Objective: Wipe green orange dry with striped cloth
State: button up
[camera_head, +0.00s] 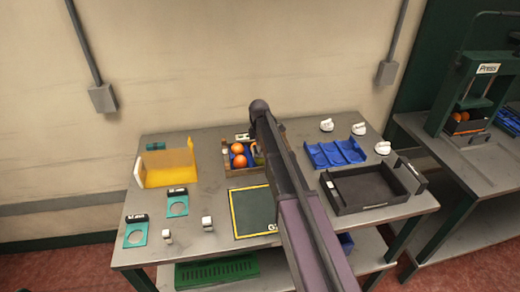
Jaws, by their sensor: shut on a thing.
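My arm reaches from the bottom of the view up over the table, and its links cover much of the middle. My gripper (257,151) is mostly hidden at the arm's left edge, beside the right end of a small crate (243,172). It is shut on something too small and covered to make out. Two orange-coloured oranges (238,155) lie in the crate. I cannot make out a green orange or a striped cloth; either may be behind my arm.
A dark mat with a yellow border (254,212) lies in front of the crate. A yellow bin (168,168) stands left, a blue tray (335,153) and black tray (365,188) right. Teal stands (135,235) occupy the left front. A press (470,90) stands on another table.

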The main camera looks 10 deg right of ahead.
jog(key=shift+f+b, duration=0.5)
jog(key=shift+b, duration=0.1)
dwell(2.1)
jog(key=shift+d, duration=0.2)
jog(key=shift+d, duration=0.5)
jog(key=shift+a, duration=0.15)
jog(key=shift+a, duration=1.2)
jog(key=shift+d, duration=1.35)
jog(key=shift+a, duration=0.15)
